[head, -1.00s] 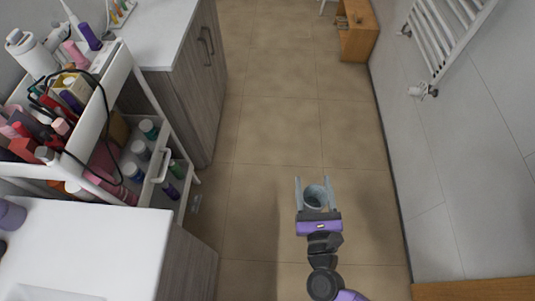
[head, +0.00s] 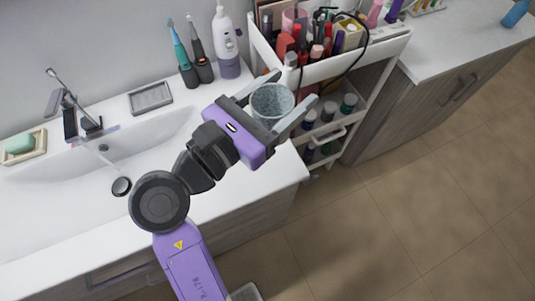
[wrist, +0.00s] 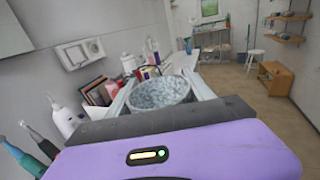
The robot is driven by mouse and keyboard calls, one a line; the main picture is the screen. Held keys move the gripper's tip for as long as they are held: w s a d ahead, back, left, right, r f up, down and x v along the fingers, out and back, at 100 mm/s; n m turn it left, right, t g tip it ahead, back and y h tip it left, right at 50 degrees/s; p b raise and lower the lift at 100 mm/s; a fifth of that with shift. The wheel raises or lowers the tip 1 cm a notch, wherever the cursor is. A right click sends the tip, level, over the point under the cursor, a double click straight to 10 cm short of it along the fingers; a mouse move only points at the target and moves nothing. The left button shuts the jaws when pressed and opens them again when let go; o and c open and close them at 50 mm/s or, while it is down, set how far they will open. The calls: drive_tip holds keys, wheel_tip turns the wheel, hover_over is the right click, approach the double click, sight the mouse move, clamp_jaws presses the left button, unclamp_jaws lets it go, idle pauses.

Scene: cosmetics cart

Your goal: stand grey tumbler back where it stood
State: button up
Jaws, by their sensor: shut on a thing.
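The grey tumbler (head: 271,102) is speckled and open at the top. My gripper (head: 276,103) is shut on it, with a finger on either side. In the head view it is over the right end of the white sink counter (head: 282,165), in front of the cosmetics cart. I cannot tell how high it is above the counter. The tumbler also shows in the wrist view (wrist: 159,93), between the fingers, with its lower part hidden by my gripper's body.
The cart (head: 335,68) is packed with bottles, tubes and a black cable. Two electric toothbrushes (head: 190,65) and a white and purple oral irrigator (head: 227,45) stand at the counter's back. A grey soap tray (head: 150,97) lies left of them, near the basin (head: 60,185) and tap.

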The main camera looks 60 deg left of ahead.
drive_tip(key=shift+s+a+r, duration=0.35)
drive_tip(key=shift+s+r, duration=0.1)
drive_tip(key=shift+r, duration=0.25)
drive_tip(key=shift+s+a+y, duration=0.1)
drive_tip(key=shift+s+y, duration=0.05)
drive_tip(key=shift+y, duration=0.15)
drive_tip(key=shift+w+a+f+b, duration=0.1)
drive_tip(key=shift+f, duration=3.15)
drive_tip(key=shift+w+a+f+b, duration=0.1)
drive_tip(key=shift+a+f, duration=0.05)
drive_tip(key=shift+f, duration=3.15)
drive_tip(key=shift+w+a+f+b, duration=0.1)
drive_tip(key=shift+f, duration=3.15)
drive_tip(key=o, duration=1.5)
drive_tip(key=shift+o, duration=0.2)
drive_tip(key=b+v, duration=0.2)
drive_tip(key=v, duration=1)
drive_tip(key=shift+r, duration=0.2)
